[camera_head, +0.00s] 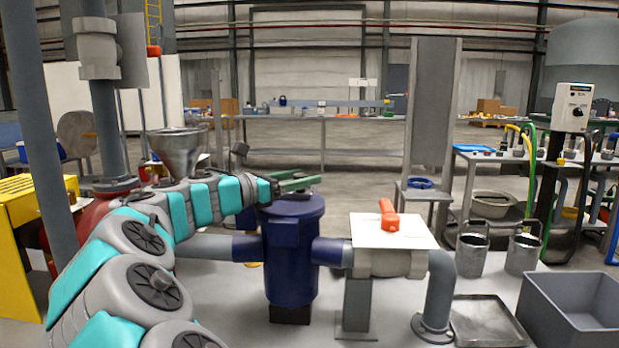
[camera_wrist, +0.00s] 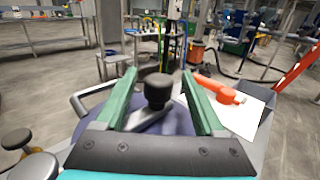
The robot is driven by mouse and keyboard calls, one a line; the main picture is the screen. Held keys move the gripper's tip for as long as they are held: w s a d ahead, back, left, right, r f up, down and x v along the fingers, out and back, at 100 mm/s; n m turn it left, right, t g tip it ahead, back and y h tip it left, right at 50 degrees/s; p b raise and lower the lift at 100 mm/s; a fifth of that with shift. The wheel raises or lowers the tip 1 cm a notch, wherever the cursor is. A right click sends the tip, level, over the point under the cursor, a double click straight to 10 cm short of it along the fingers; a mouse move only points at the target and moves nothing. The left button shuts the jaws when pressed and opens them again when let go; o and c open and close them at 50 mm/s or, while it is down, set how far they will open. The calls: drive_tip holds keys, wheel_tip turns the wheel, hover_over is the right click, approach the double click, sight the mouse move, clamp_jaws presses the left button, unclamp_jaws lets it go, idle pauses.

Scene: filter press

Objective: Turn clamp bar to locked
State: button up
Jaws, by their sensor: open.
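The blue filter vessel (camera_head: 290,260) stands upright on the pale bench. Its round lid (camera_wrist: 92,122) fills the lower middle of the wrist view. What looks like the clamp bar (camera_wrist: 150,121) is a grey bar on the lid, with an upright black knob (camera_wrist: 158,88). My gripper (camera_head: 304,181) is over the top of the vessel, its green fingers level and pointing right. In the wrist view my gripper (camera_wrist: 158,73) is open, with one finger on each side of the knob and gaps visible. In the head view my fingers and arm hide the bar.
An orange lever (camera_head: 389,214) on a white plate (camera_head: 370,232) lies just right of the vessel. A grey pipe elbow (camera_head: 440,285), two metal buckets (camera_head: 471,254), a flat tray (camera_head: 487,320) and a grey bin (camera_head: 572,308) stand farther right. A steel funnel (camera_head: 178,150) is behind my arm.

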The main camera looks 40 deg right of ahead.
drive_tip(key=shift+w+a, duration=0.2)
drive_tip(key=shift+a, duration=2.1)
